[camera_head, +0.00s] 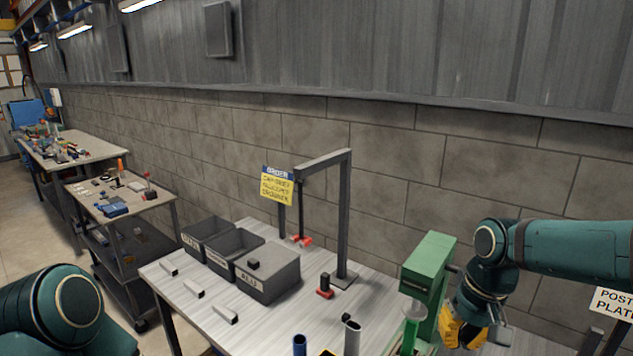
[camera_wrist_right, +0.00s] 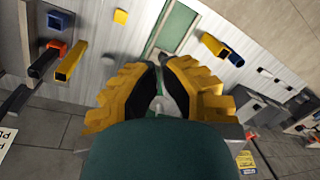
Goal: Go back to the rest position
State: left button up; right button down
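My right gripper (camera_head: 472,332), yellow with black pads, hangs on its teal arm at the lower right of the head view, just right of the green press (camera_head: 430,262). In the right wrist view, my right gripper (camera_wrist_right: 160,68) has a narrow gap between its fingers. A pale piece shows low between them; I cannot tell whether it is held or lies behind. Of my left arm only a teal joint shows at the lower left of the head view; its gripper is out of view.
The workbench (camera_head: 185,318) carries grey bins (camera_head: 270,282), small metal pieces (camera_head: 194,289), a grey gantry stand (camera_head: 345,215) and upright tubes (camera_head: 352,338). A yellow order sign (camera_head: 276,186) stands behind. A post plate sign (camera_head: 613,303) is at right. A side cart (camera_head: 120,200) stands left.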

jog(key=s+a+f+y+b, duration=0.1)
jog(key=a+f, duration=0.3)
jog(key=f, duration=0.5)
jog(key=a+f+b, duration=0.1)
jog(key=a+f, duration=0.3)
jog(key=f, duration=0.5)
jog(key=s+a+f+y+b, duration=0.15)
jog(key=a+f, duration=0.25)
jog(key=f, duration=0.5)
pick_arm(q)
notch_tip(320, 180, down, 7)
jog(key=s+b, duration=0.1)
jog(key=b, duration=0.1)
jog(key=shift+s+d+r, duration=0.15)
pick_arm(e)
jog(key=s+a+f, duration=0.2)
jog(key=s+f, duration=0.2)
jog(key=f, duration=0.2)
jog(key=s+a+f+m+t, duration=0.1)
jog(key=s+a+f, duration=0.1)
jog(key=f, duration=0.4)
jog(key=shift+s+t, duration=0.3)
jog(key=shift+s, duration=0.55)
